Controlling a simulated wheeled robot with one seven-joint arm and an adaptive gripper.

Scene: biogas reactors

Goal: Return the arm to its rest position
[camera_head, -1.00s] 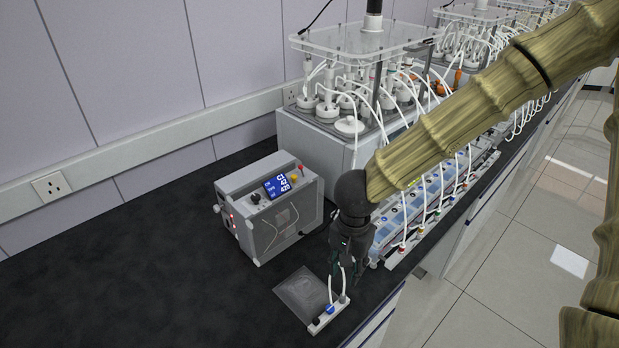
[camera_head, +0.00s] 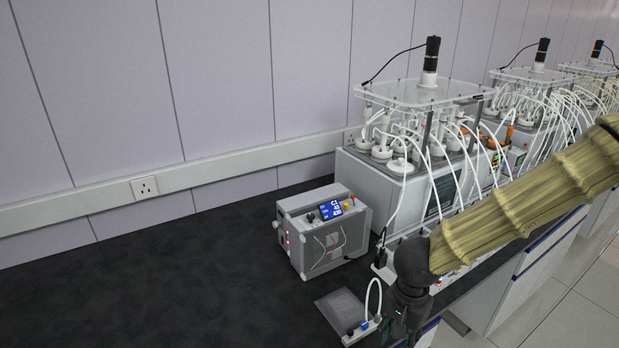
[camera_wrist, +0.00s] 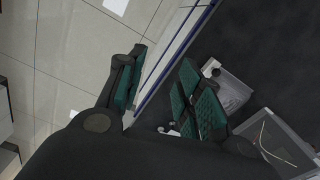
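My arm, in a ribbed tan cover, comes in from the right in the head view. My gripper (camera_head: 402,326) is at its black lower end, just right of a small white block with a blue fitting and a looped white tube (camera_head: 360,330). The fingertips are hard to make out there. In the wrist view my gripper's (camera_wrist: 160,85) two green-padded fingers stand well apart. Nothing is held between them; the bench edge and floor show in the gap.
A grey instrument box (camera_head: 322,240) with a blue display stands on the black bench (camera_head: 150,275). A flat clear-grey sheet (camera_head: 340,308) lies before it. Reactor units (camera_head: 400,165) with many white tubes line the bench behind my arm. The bench's left side is clear; tiled floor (camera_wrist: 65,50) lies beyond its edge.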

